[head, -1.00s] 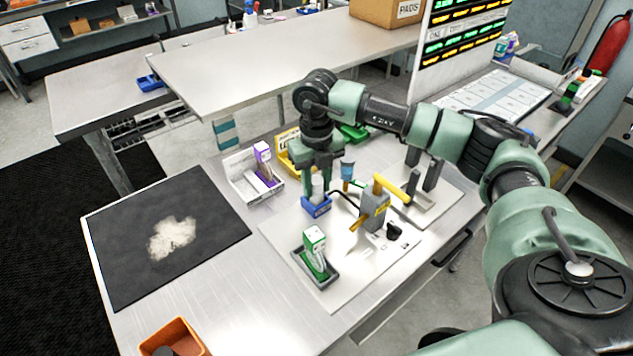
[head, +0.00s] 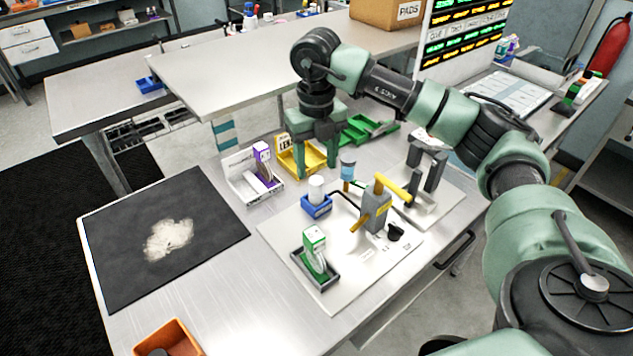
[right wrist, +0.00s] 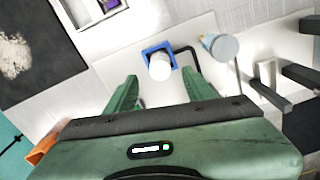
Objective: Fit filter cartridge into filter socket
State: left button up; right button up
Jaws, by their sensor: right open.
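A white cylinder (head: 316,187), which looks like the filter cartridge, stands upright in a blue square holder (head: 317,207) on the pale board. I cannot tell for sure whether this holder is the filter socket, or how deep the cylinder sits. The right wrist view shows the white cylinder (right wrist: 160,67) inside the blue holder (right wrist: 174,54). My left gripper is not in view.
Close by are a blue-topped cylinder (head: 348,168), a grey block with a yellow handle (head: 376,208), and a grey tray with a green-white box (head: 315,247). A white bin (head: 246,190) and yellow bin (head: 313,160) stand behind. The black mat (head: 120,235) is at left.

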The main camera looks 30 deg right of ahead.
jog(key=shift+r+b, duration=0.4)
jog(key=shift+r, duration=2.4)
